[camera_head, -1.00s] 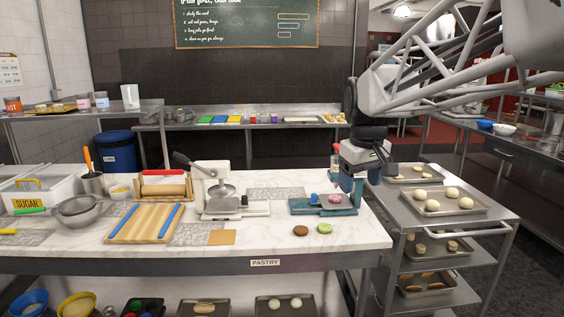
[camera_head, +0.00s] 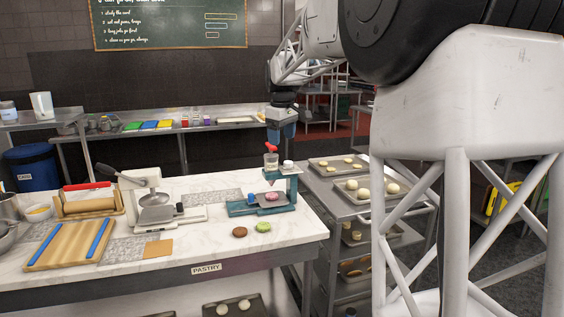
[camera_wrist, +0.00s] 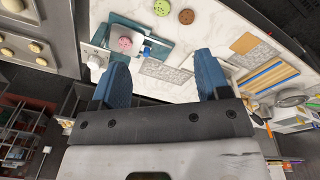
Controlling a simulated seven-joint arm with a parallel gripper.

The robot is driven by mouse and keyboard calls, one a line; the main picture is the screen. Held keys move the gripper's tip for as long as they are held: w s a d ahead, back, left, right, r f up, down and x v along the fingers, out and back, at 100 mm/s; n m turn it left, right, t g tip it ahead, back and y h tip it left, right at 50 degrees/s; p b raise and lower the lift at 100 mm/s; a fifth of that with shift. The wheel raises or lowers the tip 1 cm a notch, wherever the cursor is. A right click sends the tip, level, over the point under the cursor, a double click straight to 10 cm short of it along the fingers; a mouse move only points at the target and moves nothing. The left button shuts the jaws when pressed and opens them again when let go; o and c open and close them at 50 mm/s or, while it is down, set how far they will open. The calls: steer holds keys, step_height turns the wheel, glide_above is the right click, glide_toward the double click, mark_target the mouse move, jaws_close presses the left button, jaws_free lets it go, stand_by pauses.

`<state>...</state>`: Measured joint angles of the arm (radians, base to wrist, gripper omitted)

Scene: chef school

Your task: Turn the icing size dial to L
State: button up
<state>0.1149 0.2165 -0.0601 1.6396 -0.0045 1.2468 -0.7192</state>
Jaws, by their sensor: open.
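A pale round part, probably this knob, shows in the wrist view (camera_wrist: 94,61). A pink-topped cookie (camera_head: 271,196) lies on the machine's bed and shows in the wrist view (camera_wrist: 125,43). My gripper (camera_head: 282,130) hangs above the machine, its blue fingers apart and empty; it also shows in the wrist view (camera_wrist: 162,82).
A brown cookie (camera_head: 239,232) and a green cookie (camera_head: 263,227) lie before the machine. A white press (camera_head: 152,200) stands to its left. A metal trolley (camera_head: 345,209) with trays of dough stands close on the right. The air around my gripper looks clear.

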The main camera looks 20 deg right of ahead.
steer(key=w+d+f+n, duration=0.1)
steer(key=w+d+f, duration=0.15)
steer(key=w, duration=0.55)
steer(key=w+d+f+n, duration=0.1)
steer(key=w+d+n, duration=0.15)
steer(key=w, duration=0.65)
steer(key=n+g, duration=0.1)
steer(key=n, duration=0.1)
glide_toward(288, 162)
steer(key=shift+s+a+f+m, duration=0.1)
steer(key=shift+s+f+m, duration=0.15)
steer(key=shift+f, duration=0.05)
steer(key=shift+w+d+f, duration=0.3)
steer(key=shift+w+f, duration=0.1)
steer(key=shift+w, duration=0.05)
steer(key=shift+f, duration=0.1)
steer(key=shift+f, duration=3.8)
steer(key=c, duration=0.9)
